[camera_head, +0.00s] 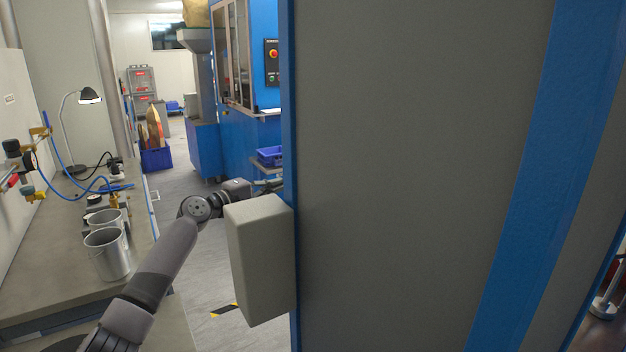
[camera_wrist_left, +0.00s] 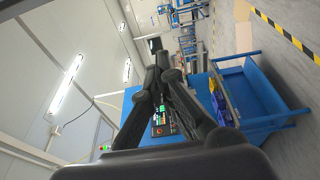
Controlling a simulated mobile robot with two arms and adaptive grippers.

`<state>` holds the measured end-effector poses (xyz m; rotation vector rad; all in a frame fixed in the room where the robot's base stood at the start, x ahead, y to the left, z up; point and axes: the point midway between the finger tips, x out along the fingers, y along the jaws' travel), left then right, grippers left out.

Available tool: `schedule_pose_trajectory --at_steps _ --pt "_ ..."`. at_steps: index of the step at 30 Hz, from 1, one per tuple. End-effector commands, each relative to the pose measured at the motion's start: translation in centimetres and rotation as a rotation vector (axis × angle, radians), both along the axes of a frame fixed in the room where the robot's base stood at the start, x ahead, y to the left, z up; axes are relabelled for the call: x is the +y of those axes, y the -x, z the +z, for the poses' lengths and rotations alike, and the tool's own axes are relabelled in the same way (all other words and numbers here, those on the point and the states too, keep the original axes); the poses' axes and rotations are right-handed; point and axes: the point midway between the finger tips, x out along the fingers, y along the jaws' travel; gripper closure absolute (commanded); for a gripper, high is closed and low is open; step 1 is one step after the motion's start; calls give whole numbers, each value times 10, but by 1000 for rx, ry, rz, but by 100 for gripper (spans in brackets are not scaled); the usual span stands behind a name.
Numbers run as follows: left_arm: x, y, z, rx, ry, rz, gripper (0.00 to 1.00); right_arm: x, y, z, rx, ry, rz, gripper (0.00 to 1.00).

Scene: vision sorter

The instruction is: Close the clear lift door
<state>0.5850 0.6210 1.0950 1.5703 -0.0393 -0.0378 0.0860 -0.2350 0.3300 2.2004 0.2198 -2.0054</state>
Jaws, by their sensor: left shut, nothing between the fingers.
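A blue machine (camera_head: 250,140) stands beyond the large panel in the head view. Clear framed panes (camera_head: 234,50) show on its upper part; I cannot tell whether these are the clear lift door or how far it is open. My left gripper (camera_head: 272,185) reaches toward the machine's front, low beside the panel edge, and its tips are partly hidden. In the left wrist view the left gripper (camera_wrist_left: 161,62) is shut and empty. A lit control panel (camera_wrist_left: 163,122) on a blue surface shows behind the fingers. My right gripper is out of view.
A large grey and blue panel (camera_head: 420,180) with a grey box (camera_head: 262,260) blocks the right side. A bench (camera_head: 60,265) with metal cups (camera_head: 107,254) and a lamp (camera_head: 89,97) stands left. A blue bin (camera_head: 270,155) sits on the machine. Floor between is clear.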

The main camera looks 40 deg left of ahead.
Motion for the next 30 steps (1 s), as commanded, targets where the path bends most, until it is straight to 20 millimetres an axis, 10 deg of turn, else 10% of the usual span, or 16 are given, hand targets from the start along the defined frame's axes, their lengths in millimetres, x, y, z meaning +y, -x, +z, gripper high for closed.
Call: schedule_pose_trajectory --at_steps 15,30 --pt "-5 -76 3 -2 2 0 100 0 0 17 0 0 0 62" --pt "-43 -80 0 1 0 0 100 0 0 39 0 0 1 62"
